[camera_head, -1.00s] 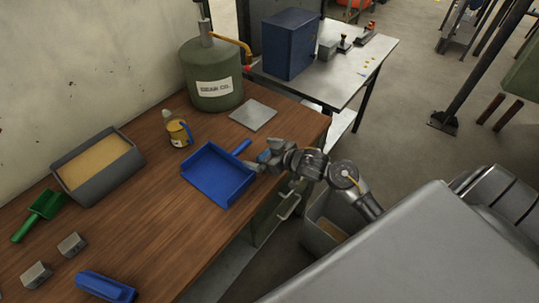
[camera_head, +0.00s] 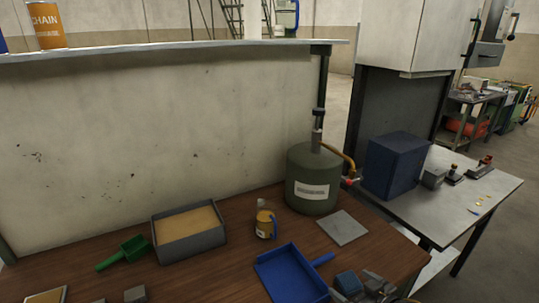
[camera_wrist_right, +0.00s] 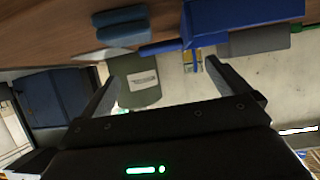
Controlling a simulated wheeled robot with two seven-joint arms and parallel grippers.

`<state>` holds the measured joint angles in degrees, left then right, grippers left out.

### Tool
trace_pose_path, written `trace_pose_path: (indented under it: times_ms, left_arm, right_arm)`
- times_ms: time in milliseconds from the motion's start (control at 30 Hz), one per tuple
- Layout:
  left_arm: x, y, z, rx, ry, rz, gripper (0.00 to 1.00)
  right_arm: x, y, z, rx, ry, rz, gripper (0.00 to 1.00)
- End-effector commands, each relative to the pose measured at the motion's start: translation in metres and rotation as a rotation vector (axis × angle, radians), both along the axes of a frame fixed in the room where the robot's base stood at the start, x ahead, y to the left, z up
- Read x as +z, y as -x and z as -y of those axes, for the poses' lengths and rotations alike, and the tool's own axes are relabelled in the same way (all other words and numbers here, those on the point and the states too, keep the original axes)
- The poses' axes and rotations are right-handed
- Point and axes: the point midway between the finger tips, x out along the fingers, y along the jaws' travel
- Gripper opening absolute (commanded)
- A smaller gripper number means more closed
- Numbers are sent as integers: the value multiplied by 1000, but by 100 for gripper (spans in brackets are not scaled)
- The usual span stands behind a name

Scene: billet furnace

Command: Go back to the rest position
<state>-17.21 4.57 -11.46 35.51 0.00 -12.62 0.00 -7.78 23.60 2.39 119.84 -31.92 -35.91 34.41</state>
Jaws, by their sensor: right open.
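My right gripper (camera_head: 362,289) is at the bottom edge of the head view, right of the blue dustpan (camera_head: 290,272), by the table's right edge. In the right wrist view its two fingers (camera_wrist_right: 172,88) stand wide apart with nothing between them close up. That view is upside down, with the wooden table (camera_wrist_right: 50,25) along the top. A small blue block (camera_head: 349,283) shows beside the gripper, and a blue block (camera_wrist_right: 122,24) shows in the wrist view too. My left gripper is not in view.
The wooden table (camera_head: 225,272) holds a sand-filled grey tray (camera_head: 213,240), green scoop (camera_head: 125,252), yellow oil can (camera_head: 265,225), green drum (camera_head: 313,180) and flat grey plate (camera_head: 343,228). A metal table (camera_head: 455,210) with a blue box (camera_head: 395,165) stands at right.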

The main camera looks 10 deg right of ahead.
Motion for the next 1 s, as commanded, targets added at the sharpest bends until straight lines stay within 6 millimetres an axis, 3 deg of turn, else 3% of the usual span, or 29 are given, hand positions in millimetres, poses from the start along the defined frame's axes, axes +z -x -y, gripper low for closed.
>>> trace_pose_path:
  times_ms: [133, 300, 733, 767, 1000]
  left_arm:
    - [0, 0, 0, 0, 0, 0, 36]
    - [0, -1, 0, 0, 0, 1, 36]
    - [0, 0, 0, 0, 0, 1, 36]
    - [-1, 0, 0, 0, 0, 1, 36]
    - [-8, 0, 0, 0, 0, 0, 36]
  right_arm:
    - [-33, 52, -9, -100, 95, -143, 100]
    - [-60, 124, -15, -182, 184, -364, 100]
    - [-77, 255, -37, -184, 214, -784, 100]
    - [-79, 261, -39, -181, 214, -806, 100]
    - [-151, 243, -39, -177, 224, -821, 100]
